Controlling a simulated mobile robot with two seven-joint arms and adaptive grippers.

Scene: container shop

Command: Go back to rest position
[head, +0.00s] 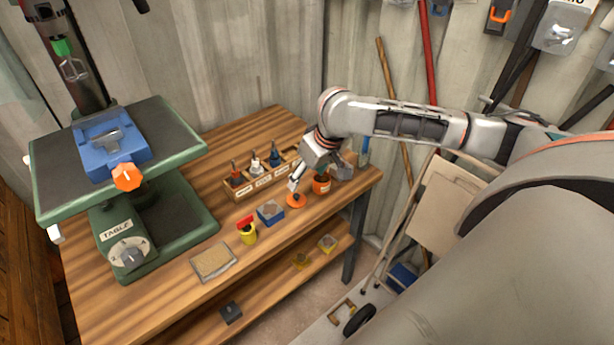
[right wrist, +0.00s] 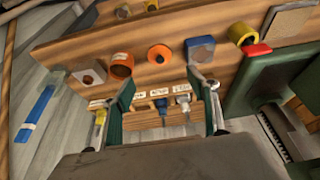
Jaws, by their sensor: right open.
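My right gripper (head: 318,176) hangs over the back right part of the wooden workbench (head: 235,140). Its two fingers are spread apart with nothing between them; they also show in the right wrist view (right wrist: 162,95). An orange pot (head: 321,185) and a flat orange round piece (head: 296,200) sit on the bench close to the fingers. A labelled wooden rack (head: 262,184) with several upright tools stands left of the gripper; in the right wrist view the rack (right wrist: 165,118) appears beyond and between the fingers. My left gripper is not in view.
A blue box (head: 270,213), a yellow cup with a red part (head: 247,231) and a tan pad (head: 214,262) lie along the bench front. A green drill press (head: 165,215) with a blue vise (head: 108,143) stands left. A corrugated wall with hanging tools is behind.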

